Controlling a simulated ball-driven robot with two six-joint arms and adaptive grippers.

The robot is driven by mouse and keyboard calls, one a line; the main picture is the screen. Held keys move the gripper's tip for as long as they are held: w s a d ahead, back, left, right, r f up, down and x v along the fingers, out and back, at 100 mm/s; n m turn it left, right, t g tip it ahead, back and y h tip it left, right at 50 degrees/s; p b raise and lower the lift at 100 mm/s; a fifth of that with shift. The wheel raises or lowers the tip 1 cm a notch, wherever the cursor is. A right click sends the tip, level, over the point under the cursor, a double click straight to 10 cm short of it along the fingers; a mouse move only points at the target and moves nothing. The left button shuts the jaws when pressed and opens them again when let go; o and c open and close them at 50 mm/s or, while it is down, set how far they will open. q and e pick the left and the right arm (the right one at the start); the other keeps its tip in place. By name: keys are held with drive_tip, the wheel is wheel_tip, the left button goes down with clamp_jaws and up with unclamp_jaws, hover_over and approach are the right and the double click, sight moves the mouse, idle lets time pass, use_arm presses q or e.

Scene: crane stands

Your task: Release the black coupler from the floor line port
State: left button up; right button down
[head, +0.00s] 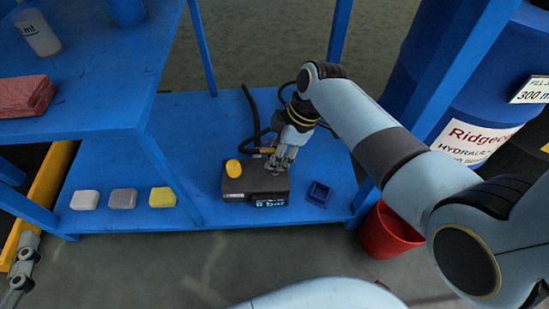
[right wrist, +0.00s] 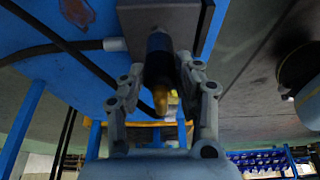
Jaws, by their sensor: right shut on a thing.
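The coupler meets the grey box face (right wrist: 170,22); the exact join is hard to see. The port itself is hidden. My left gripper (head: 22,265) is partly in view at the lower left edge, away from the box.
A black hose (head: 251,115) runs behind the box. A small dark blue open bin (head: 318,193) stands right of it. White, grey and yellow blocks (head: 123,199) lie to the left. A red bucket (head: 388,232) and blue drum (head: 462,85) stand at right. Blue posts flank the shelf.

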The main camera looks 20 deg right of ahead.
drive_tip(key=shift+r+p, duration=1.6)
drive_tip(key=shift+r, duration=0.2)
use_arm(q)
drive_tip(key=shift+t, duration=0.3)
drive_tip(key=r, duration=0.2)
drive_tip(key=w+r, duration=0.1)
drive_tip(key=r, duration=0.1)
drive_tip(key=shift+r, duration=0.3)
